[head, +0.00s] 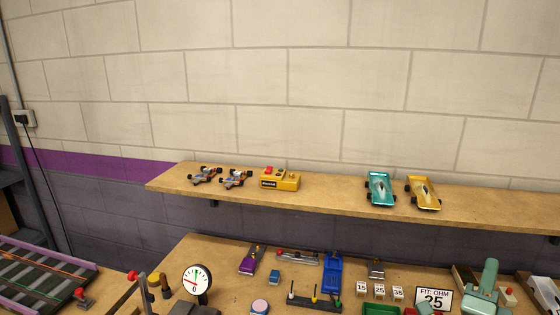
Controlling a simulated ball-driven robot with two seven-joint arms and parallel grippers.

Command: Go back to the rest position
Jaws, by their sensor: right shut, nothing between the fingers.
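My right gripper is shut with nothing between its fingers. I see no hold on any object. My left gripper does not show in this view.
A wall shelf (320,200) holds two open-wheel cars, a yellow box (281,180), a teal car (380,187) and a gold car (423,192). The bench (215,255) below is crowded: a dial gauge (197,280), a blue tool (332,275), a pale green device (487,282). Track (40,275) lies left.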

